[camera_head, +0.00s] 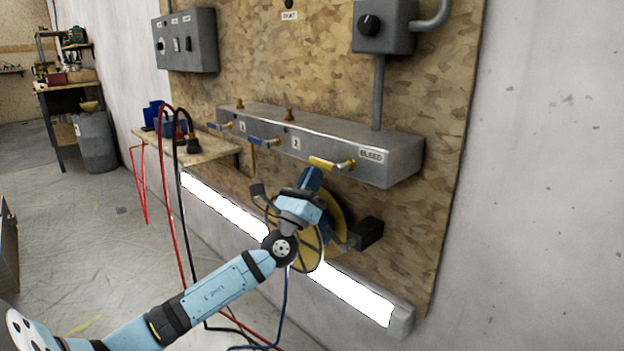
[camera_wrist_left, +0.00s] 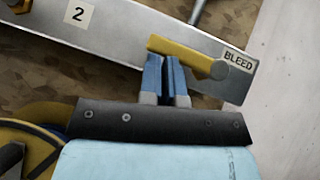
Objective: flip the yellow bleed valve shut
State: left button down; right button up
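The yellow bleed valve handle (camera_head: 328,163) is on the front face of the grey manifold (camera_head: 400,168), just left of the BLEED label. It lies roughly along the manifold, with its free end to the left of the pivot. In the left wrist view the handle (camera_wrist_left: 184,54) slants slightly down to the right. My left gripper (camera_head: 312,172) is just below the handle's free end. In the left wrist view its blue fingertips (camera_wrist_left: 165,62) are close together at the handle's lower edge, with nothing seen between them. Whether they touch it is unclear. My right gripper is not in view.
Two blue-handled valves (camera_head: 264,141) sit farther left on the manifold. A yellow hose reel (camera_head: 332,215) is behind and below my left gripper. A dark block (camera_head: 367,232) juts out at its right. Red and black hoses hang from a wooden shelf (camera_head: 205,150).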

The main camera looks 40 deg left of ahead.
pick_arm(q)
jog(key=shift+a, duration=0.1)
jog(key=s+f+b, duration=0.4)
jog(key=s+f, duration=0.3)
jog(key=f, duration=0.4)
jog(key=shift+a+b, duration=0.2)
jog(key=shift+b, duration=0.15)
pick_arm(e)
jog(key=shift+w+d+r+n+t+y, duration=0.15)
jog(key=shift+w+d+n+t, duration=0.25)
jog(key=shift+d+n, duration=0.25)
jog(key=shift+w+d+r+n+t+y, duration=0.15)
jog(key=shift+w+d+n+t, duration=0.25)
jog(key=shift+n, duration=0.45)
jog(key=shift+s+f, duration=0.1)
